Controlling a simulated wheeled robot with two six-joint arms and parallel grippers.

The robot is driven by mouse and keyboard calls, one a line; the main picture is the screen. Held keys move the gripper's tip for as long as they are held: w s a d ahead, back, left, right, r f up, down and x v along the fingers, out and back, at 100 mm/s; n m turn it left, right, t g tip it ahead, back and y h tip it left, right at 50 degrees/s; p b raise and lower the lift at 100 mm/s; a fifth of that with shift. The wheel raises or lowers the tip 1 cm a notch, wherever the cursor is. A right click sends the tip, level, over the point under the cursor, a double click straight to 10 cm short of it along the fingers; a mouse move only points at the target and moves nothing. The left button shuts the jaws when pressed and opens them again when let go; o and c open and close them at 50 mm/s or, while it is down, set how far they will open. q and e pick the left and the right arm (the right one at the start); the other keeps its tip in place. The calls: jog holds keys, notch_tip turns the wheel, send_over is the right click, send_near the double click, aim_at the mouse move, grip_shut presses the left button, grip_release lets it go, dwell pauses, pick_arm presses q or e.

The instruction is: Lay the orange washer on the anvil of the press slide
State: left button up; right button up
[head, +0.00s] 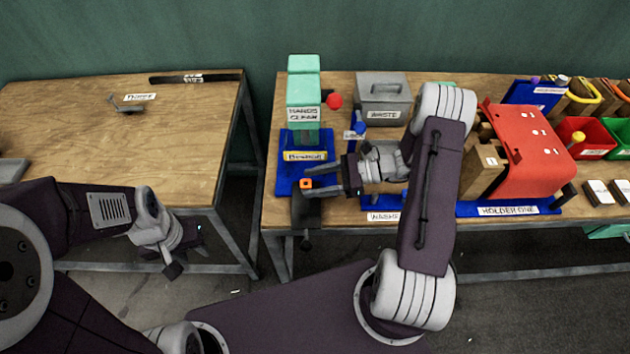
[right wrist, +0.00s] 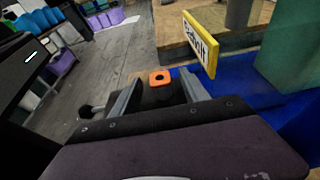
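The orange washer (head: 306,183) is a small square-looking ring with a dark hole. In the right wrist view the washer (right wrist: 160,78) appears to lie on top of a dark round post (right wrist: 163,93), seemingly the anvil. The dark slide (head: 305,212) sticks out at the front of the green press (head: 303,92). My right gripper (head: 306,182) is open, its fingers on either side of the washer with gaps showing in the right wrist view (right wrist: 160,92). My left gripper (head: 185,260) hangs low in front of the left table; its finger opening is unclear.
The press stands on a blue base (head: 287,165) with a yellow-edged sign (right wrist: 200,43) close to my right gripper. A grey waste bin (head: 383,97) and a red-covered holder (head: 525,150) stand to the right. A gap separates the two tables.

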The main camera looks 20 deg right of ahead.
jog(key=b+v, duration=0.1)
jog(key=v, duration=0.8)
jog(key=shift+s+a, duration=0.1)
jog(key=shift+a, duration=0.05)
jog(key=s+a+n+g+h, duration=0.1)
jog(key=s+n, duration=0.1)
jog(key=s+a+f+n+g+h, duration=0.1)
jog(key=a+n+g, duration=0.1)
jog(key=s+a+n+g+h, duration=0.1)
jog(key=s+n+g, duration=0.1)
jog(key=shift+s+a+f+h, duration=0.2)
jog(key=shift+s+a+h, duration=0.05)
jog(key=shift+s+h, duration=0.15)
jog(key=s+n+h, duration=0.1)
jog(key=n+h, duration=0.2)
jog(key=n, duration=0.2)
jog(key=s+n+t+h, duration=0.1)
jog(key=n+h, duration=0.2)
jog(key=n, duration=0.2)
jog(key=s+r+n+t+h, duration=0.1)
jog(key=s+n+h, duration=0.1)
jog(key=n, duration=0.3)
jog(key=shift+r+h, duration=0.1)
jog(key=shift+h, duration=0.8)
